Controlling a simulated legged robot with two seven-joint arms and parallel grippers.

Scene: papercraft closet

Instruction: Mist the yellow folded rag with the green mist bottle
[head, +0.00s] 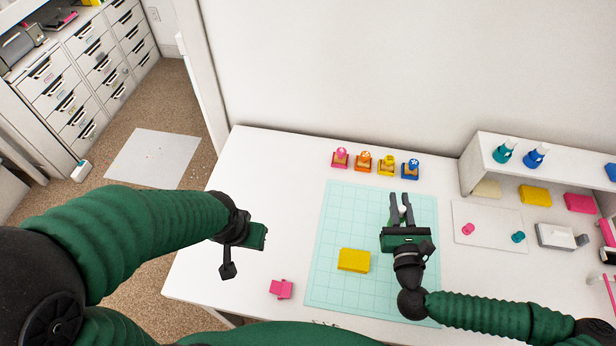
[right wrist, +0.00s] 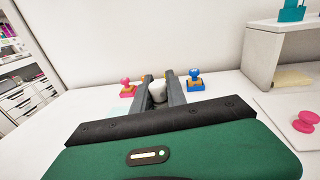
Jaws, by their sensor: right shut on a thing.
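A yellow folded rag (head: 353,260) lies flat on the teal gridded mat (head: 322,285), left of my right gripper. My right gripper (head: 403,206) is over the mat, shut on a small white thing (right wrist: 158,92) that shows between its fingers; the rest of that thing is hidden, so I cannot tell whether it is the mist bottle. A teal-green bottle (head: 503,152) with a pale top stands on the shelf at the right, and part of it shows in the right wrist view (right wrist: 291,10). My left gripper (head: 246,238) hangs near the table's left edge; its fingers do not show clearly.
Several coloured stamps (head: 364,162) stand behind the mat. A blue bottle (head: 536,155) is on the shelf (head: 478,160), with another yellow piece (head: 535,195) below. A white tray (head: 488,238) holds pink and teal pieces. A pink piece (head: 281,289) lies left of the mat.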

